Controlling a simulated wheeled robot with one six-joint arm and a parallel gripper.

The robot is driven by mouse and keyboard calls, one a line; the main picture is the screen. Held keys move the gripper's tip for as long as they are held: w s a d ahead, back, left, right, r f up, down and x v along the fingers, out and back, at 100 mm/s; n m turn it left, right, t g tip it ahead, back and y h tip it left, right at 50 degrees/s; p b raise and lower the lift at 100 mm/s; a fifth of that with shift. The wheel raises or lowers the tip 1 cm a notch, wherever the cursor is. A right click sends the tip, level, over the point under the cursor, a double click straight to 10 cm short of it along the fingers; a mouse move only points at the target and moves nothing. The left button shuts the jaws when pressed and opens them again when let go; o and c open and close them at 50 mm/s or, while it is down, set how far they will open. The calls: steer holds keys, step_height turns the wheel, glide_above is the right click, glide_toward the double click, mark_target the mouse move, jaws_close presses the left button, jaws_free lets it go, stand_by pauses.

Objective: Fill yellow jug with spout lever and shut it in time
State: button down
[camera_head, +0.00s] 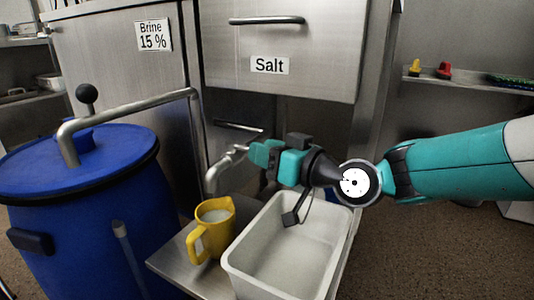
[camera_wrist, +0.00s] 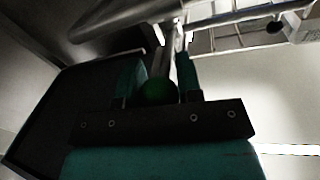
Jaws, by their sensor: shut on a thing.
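The yellow jug (camera_head: 199,238) stands upright on a metal shelf below the curved metal spout (camera_head: 213,180). Pale contents show inside the jug, with the rim above them. My teal gripper (camera_head: 256,153) is shut on the spout lever, above and to the right of the jug. The fingers hide most of the lever in the head view. In the wrist view, a dark green round knob (camera_wrist: 158,90) shows between the fingers of my gripper (camera_wrist: 160,72). I cannot tell whether liquid is flowing from the spout.
A white tub (camera_head: 240,277) stands right of the jug on the metal shelf (camera_head: 172,262). A blue barrel (camera_head: 80,220) with a bent pipe (camera_head: 130,106) is at the left. A drawer labelled Salt (camera_head: 330,50) is behind and above the gripper.

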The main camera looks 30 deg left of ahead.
steer(key=c, duration=0.8)
jaws_free()
steer(key=d, duration=0.5)
steer(key=s+d+p, duration=0.1)
steer(key=d, duration=0.5)
steer(key=d+p, duration=0.1)
steer(key=d, duration=0.5)
steer(key=shift+s+d, duration=0.2)
steer(key=shift+s, duration=0.1)
